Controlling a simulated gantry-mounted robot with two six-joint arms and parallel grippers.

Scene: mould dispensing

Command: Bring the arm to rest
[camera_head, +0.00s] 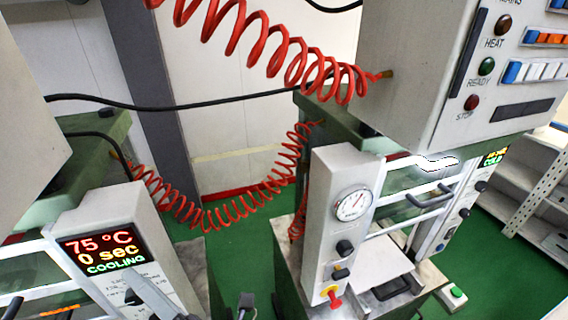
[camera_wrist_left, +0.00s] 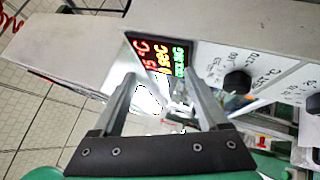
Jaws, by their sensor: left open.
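My left gripper (camera_head: 185,288) shows only in part at the bottom of the head view, as dark finger parts in front of the left machine. In the left wrist view both fingers of the left gripper (camera_wrist_left: 163,78) stand apart with nothing between them. The left machine's display (camera_head: 103,253) reads 75 °C, 0 sec, COOLING. The same display (camera_wrist_left: 162,58) lies just beyond the fingertips in the wrist view, turned on its side. My right gripper is not in view.
A second machine with a round gauge (camera_head: 353,204) stands right of centre, with a tray (camera_head: 377,262) at its front. A control box (camera_head: 420,70) hangs at upper right. Red coiled hoses (camera_head: 260,45) and a black cable cross above. Green floor (camera_head: 500,255) is open at right.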

